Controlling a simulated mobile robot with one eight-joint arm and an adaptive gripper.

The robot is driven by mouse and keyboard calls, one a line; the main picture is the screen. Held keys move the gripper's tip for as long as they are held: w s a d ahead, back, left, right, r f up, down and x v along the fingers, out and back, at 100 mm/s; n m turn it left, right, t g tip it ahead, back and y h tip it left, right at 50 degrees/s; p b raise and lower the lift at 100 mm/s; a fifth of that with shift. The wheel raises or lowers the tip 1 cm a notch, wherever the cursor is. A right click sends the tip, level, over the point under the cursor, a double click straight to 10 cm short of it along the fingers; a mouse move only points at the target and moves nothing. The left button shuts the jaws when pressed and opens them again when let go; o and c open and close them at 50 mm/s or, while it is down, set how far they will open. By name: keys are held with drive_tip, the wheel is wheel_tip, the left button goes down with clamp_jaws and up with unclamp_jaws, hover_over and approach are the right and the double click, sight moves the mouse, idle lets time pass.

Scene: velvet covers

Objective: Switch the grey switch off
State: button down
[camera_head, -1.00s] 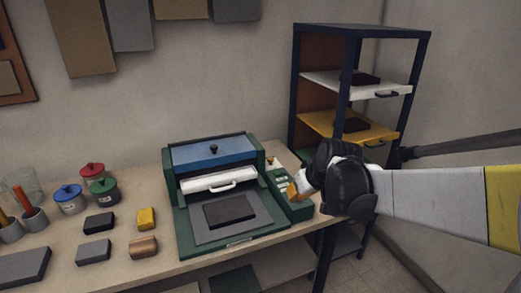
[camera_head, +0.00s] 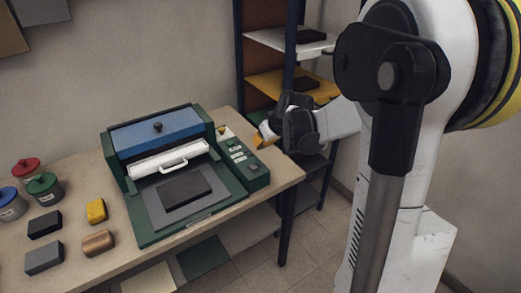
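A green control panel (camera_head: 258,179) runs along the right side of a green machine on the table. It carries several small pale switches or labels (camera_head: 236,149); they are too small to tell which is the grey switch or how it is set. My gripper (camera_head: 262,138), dark with orange-yellow fingertips, is at the right of the panel's far end. Its tips point left toward the panel; whether they touch it cannot be told. The fingers look close together, but their opening is unclear.
The machine has a blue lid (camera_head: 157,131), a white handled bar (camera_head: 168,159) and a dark block (camera_head: 184,191) on its grey plate. Jars and small blocks stand at left. A dark-framed shelf (camera_head: 239,62) stands behind my gripper. My arm fills the right side.

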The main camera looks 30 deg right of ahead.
drive_tip(key=b, duration=0.2)
hover_over(253, 164)
drive_tip(key=s, duration=0.1)
wheel_tip(253, 164, down, 6)
drive_tip(key=shift+s+f, duration=0.1)
drive_tip(key=shift+f, duration=0.15)
wheel_tip(253, 164, down, 3)
drive_tip(key=shift+r+b, duration=0.2)
drive_tip(key=shift+b, duration=0.55)
drive_tip(key=shift+s+f, duration=0.25)
drive_tip(key=shift+f, duration=0.45)
